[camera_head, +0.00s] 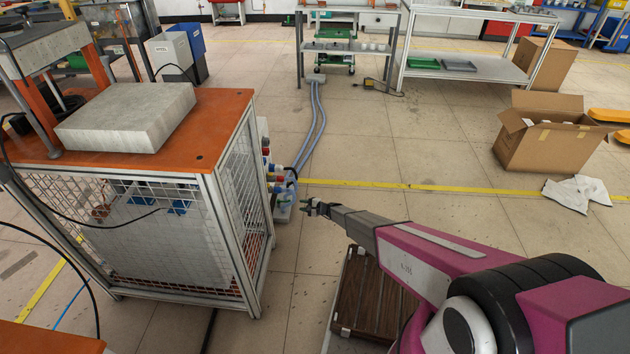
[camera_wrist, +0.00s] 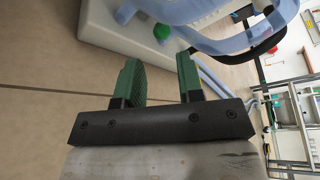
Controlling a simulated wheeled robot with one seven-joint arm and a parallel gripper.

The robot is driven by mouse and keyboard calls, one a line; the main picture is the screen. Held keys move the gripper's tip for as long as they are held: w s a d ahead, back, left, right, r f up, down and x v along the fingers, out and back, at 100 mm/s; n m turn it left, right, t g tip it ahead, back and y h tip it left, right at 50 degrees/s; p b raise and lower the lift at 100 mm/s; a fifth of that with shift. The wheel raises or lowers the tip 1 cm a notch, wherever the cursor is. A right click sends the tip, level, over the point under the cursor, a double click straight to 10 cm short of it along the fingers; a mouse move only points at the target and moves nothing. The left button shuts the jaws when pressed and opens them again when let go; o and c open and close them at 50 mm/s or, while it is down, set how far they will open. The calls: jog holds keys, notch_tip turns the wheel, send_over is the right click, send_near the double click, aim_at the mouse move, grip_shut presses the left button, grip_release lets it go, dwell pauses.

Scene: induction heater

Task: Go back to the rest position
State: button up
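My gripper (camera_head: 312,208) is at the end of my magenta arm, which reaches in from the lower right in the head view. In the wrist view its two green fingers (camera_wrist: 160,82) stand apart with nothing between them. The induction heater cart (camera_head: 225,190), with an orange top and mesh sides, is at the left. Red, blue and white connectors (camera_head: 275,180) are on its right side, a little left of my gripper. In the wrist view a white box (camera_wrist: 115,25) with a green button (camera_wrist: 162,32) and blue hoses (camera_wrist: 225,45) lies just beyond the fingertips.
A brown slatted pallet (camera_head: 370,300) lies on the floor below my arm. Blue hoses (camera_head: 318,120) run along the floor to a metal table (camera_head: 350,48). A cardboard box (camera_head: 545,145) and white cloth (camera_head: 575,192) are at the right. The central floor is open.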

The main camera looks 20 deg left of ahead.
jog(key=s+d+r+n+g+h, duration=0.1)
jog(key=s+d+r+n+h, duration=0.2)
jog(key=d+r, duration=0.85)
jog(key=s+d+r+n+g+h, duration=0.2)
jog(key=s+d+r+n, duration=0.15)
jog(key=d+r, duration=0.75)
jog(key=s+d+r+h, duration=0.3)
jog(key=s+d+r, duration=0.3)
jog(key=d+r, duration=0.2)
jog(key=s+d+r+n+h, duration=0.1)
jog(key=s+d+r+h, duration=0.3)
jog(key=d, duration=0.9)
jog(key=s+d+r+h, duration=0.3)
jog(key=s+d+r, duration=0.7)
jog(key=d+r, duration=0.1)
jog(key=shift+r+n+t, duration=0.3)
jog(key=shift+r+n, duration=0.05)
jog(key=shift+r, duration=0.1)
jog(key=shift+s+d, duration=0.1)
